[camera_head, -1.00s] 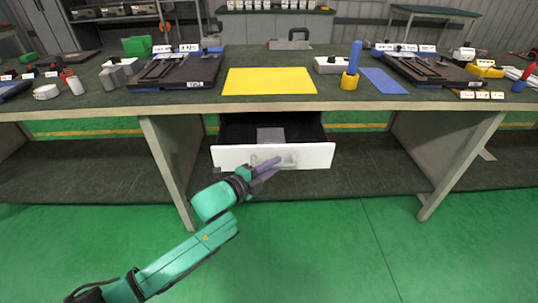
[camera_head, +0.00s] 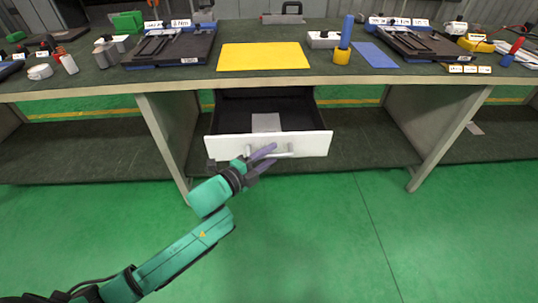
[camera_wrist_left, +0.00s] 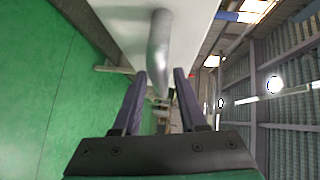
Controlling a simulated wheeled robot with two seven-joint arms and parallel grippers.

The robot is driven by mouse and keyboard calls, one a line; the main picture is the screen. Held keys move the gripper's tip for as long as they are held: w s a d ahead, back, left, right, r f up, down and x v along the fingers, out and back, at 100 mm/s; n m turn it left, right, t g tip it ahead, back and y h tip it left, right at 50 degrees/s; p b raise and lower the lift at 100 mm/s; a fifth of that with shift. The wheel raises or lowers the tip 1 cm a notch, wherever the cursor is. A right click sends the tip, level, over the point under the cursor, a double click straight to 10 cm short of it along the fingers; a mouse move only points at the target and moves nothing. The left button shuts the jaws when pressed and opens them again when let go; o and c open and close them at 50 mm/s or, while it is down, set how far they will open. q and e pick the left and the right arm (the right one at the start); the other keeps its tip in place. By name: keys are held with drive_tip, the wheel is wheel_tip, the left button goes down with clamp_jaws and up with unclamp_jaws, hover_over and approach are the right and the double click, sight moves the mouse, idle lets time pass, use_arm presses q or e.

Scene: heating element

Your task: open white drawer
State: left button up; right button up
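The white drawer (camera_head: 225,147) is pulled out under the middle of the workbench, showing its dark inside and a grey flat piece (camera_head: 266,122) in it. A silvery bar handle (camera_head: 284,154) is on its front. My left gripper (camera_head: 269,157) is at the left part of the handle. In the left wrist view, its two fingers (camera_wrist_left: 160,88) are apart, with the handle (camera_wrist_left: 159,45) between or just beyond their tips and gaps beside it. Contact cannot be told. My right gripper is in no view.
The workbench top (camera_head: 200,82) carries a yellow mat (camera_head: 263,56), a blue mat (camera_head: 374,54), a blue-and-yellow cylinder (camera_head: 345,40) and dark fixtures. Bench legs stand on both sides of the drawer. The green floor (camera_head: 300,230) in front is clear.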

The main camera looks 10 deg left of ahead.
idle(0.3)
use_arm(q)
drive_tip(key=v, duration=1.4)
drive_tip(key=shift+s+a+p, duration=0.2)
drive_tip(key=shift+p, duration=0.15)
